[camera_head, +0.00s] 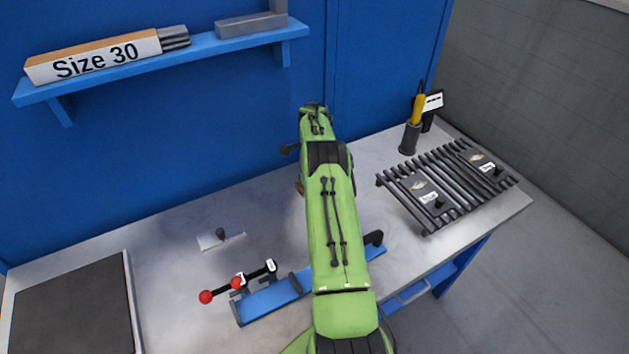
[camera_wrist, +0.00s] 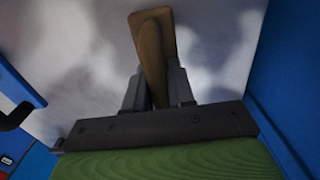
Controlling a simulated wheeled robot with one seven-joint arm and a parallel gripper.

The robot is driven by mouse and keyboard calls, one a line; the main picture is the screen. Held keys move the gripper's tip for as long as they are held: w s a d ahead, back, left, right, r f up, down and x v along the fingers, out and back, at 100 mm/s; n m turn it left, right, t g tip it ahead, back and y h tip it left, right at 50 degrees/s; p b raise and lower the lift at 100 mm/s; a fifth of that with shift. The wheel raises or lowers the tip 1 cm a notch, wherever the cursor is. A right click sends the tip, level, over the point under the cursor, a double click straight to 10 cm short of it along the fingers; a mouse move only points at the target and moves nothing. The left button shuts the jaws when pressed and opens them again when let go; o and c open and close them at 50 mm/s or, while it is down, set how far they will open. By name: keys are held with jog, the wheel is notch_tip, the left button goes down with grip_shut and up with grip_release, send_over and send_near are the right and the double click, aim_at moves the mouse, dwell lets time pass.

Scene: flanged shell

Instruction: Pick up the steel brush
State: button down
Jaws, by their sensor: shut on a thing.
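The steel brush (camera_wrist: 152,45) shows in the wrist view as a brown wooden handle running up from between my fingers. My gripper (camera_wrist: 158,88) is shut on this handle, with one grey finger on each side. The bristles cannot be made out. In the head view my green arm hides the gripper and nearly all of the brush; only a small brown bit (camera_head: 299,187) shows at the arm's left edge. I cannot tell whether the brush touches the bench.
The grey bench (camera_head: 170,275) holds a blue fixture with red-knobbed levers (camera_head: 270,300), a small plate with a knob (camera_head: 221,238), a slatted rack (camera_head: 450,185) and a cup with a yellow-handled tool (camera_head: 409,138). A blue shelf (camera_head: 200,50) is on the back wall.

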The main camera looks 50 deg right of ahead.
notch_tip(320, 180, up, 10)
jog(key=shift+r+p, duration=0.1)
jog(key=shift+p, duration=0.8)
jog(key=c, duration=1.6)
grip_release()
grip_shut()
